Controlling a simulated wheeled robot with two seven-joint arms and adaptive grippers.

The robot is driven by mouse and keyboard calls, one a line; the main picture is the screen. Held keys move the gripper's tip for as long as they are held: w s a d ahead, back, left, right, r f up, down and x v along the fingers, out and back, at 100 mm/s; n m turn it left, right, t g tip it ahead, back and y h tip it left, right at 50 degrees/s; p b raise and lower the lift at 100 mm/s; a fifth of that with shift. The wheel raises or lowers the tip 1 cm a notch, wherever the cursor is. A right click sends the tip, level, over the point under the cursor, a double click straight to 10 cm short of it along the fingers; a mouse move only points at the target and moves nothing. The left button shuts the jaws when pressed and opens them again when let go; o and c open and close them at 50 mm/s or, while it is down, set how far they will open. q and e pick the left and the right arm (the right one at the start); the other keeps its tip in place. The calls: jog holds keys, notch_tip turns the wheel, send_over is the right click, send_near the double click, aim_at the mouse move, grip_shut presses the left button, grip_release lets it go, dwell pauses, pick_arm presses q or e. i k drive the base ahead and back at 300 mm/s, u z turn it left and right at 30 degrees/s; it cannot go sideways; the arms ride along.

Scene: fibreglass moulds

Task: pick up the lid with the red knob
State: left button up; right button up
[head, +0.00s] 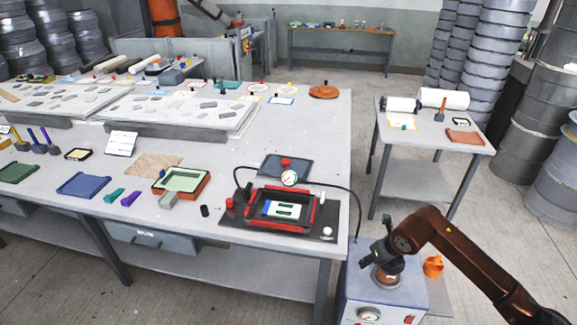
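The lid (298,168) is a flat dark grey plate with a red knob (285,162) on top. It lies on the table behind the red-and-black frame (255,226), which holds a white and green piece. A round gauge (289,178) stands in front of the lid and overlaps its near edge. My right gripper (378,262) is black, on a brown arm from the lower right. It is apart from the lid, off the table's right side, over a grey-blue box. Its fingers are too small and dark to judge. My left gripper is out of view.
A black hose (352,193) loops off the table's right edge. The grey-blue box (385,300) with a gauge stands beside the table. A green mould (181,179) lies left of the frame. A side table (440,140) stands at the right. The table behind the lid is clear.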

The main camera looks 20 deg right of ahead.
aim_at(274, 165)
jog(key=z, duration=0.15)
jog(key=i, duration=2.1)
jog(key=u, duration=0.45)
